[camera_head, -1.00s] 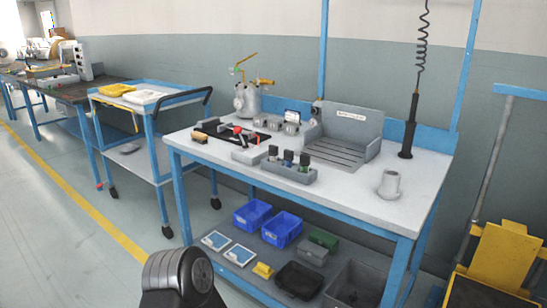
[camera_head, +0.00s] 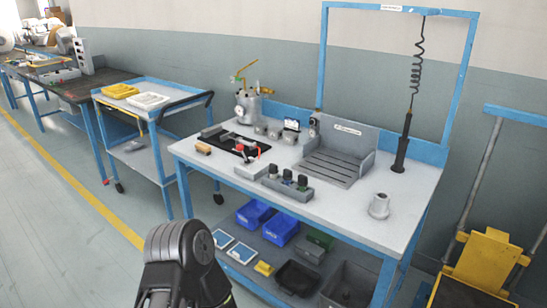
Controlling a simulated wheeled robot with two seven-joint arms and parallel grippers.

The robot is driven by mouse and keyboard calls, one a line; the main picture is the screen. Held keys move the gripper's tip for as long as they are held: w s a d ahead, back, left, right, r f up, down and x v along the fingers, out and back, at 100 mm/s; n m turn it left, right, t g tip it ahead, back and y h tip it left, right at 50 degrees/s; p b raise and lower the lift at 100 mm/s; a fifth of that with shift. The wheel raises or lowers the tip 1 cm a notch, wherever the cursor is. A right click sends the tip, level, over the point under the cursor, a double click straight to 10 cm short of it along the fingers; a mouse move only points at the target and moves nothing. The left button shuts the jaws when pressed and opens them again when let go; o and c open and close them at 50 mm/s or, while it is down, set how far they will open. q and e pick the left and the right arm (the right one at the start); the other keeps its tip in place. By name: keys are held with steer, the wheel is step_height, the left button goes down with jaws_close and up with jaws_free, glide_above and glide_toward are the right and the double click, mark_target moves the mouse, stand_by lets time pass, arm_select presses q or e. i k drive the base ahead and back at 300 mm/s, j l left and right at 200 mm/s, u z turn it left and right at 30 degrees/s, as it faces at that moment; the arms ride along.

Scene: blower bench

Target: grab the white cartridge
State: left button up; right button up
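A small off-white cylinder (camera_head: 379,206) with a wider base stands upright near the right front of the workbench top (camera_head: 335,205). I cannot tell for sure whether it is the white cartridge. No other white cartridge can be made out. A black link of my own arm shows at the bottom left of centre, in front of the bench. Neither of my grippers is in view, and nothing is seen touching the cylinder.
A grey block with several dark-topped parts (camera_head: 287,188), a black tray (camera_head: 229,142) and a grey slatted fixture (camera_head: 337,155) stand on the bench. Blue bins (camera_head: 253,213) sit on the lower shelf. A blue trolley (camera_head: 185,102) stands left. The bench top around the cylinder is clear.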

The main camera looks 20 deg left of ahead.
mark_target(274, 169)
steer(key=z, duration=0.45)
steer(key=j+z, duration=1.1)
steer(key=j, duration=0.2)
steer(key=k+j, duration=0.1)
steer(key=j, duration=0.3)
steer(key=j+z, duration=0.1)
steer(key=j, duration=0.25)
steer(key=k+j, duration=0.15)
steer(key=j, duration=0.25)
steer(key=k+j+z, duration=0.1)
steer(key=j, duration=0.3)
steer(key=k+j, duration=0.15)
steer(key=j, duration=0.2)
steer(key=k+j+z, duration=0.1)
steer(key=j, duration=0.25)
